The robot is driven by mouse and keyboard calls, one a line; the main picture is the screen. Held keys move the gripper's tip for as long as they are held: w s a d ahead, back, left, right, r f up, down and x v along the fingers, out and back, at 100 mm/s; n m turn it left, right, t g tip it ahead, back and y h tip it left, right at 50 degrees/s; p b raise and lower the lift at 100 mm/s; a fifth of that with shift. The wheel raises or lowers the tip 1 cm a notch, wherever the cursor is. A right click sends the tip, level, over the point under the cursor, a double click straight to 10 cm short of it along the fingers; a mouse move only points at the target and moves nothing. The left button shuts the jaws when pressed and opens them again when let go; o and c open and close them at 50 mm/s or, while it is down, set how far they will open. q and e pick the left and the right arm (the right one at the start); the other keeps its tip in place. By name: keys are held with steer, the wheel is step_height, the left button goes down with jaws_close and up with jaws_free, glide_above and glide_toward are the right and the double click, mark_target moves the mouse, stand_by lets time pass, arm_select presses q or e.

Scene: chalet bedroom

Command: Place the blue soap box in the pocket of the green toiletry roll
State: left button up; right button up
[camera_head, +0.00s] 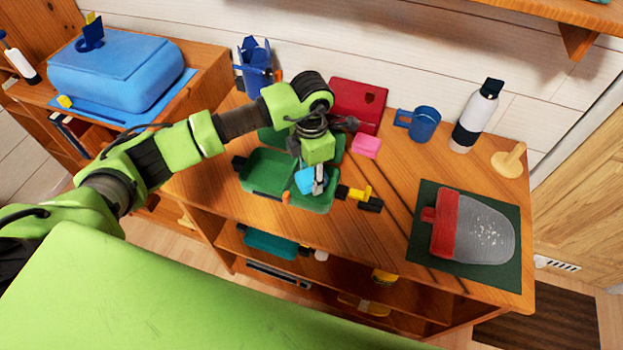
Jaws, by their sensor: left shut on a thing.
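The green toiletry roll (268,172) lies open on the wooden desk, with tray-like pockets side by side and a further green part behind, partly hidden by my arm. The blue soap box (304,180) is a small light-blue block at the right front pocket. My left gripper (317,184) points down over that pocket and is shut on the soap box. The frame does not show clearly whether the box touches the pocket floor. My right gripper is not in view.
A pink block (365,146), a red case (357,106), a blue mug (420,123) and a bottle (477,116) stand behind. A yellow-and-black item (361,196) lies right of the roll. A dark mat (424,254) holds a red-and-grey object (474,229).

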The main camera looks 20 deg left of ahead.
arm_select(q)
step_height(320, 180, down, 2)
steer(key=shift+s+p, duration=0.1)
steer(key=shift+p, duration=0.25)
steer(key=shift+d+f, duration=0.1)
steer(key=shift+f, duration=0.05)
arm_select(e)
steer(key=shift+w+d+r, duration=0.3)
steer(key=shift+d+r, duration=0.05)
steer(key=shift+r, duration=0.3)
arm_select(q)
steer(key=shift+f, duration=0.15)
steer(key=o, duration=1.2)
steer(key=shift+c, duration=0.2)
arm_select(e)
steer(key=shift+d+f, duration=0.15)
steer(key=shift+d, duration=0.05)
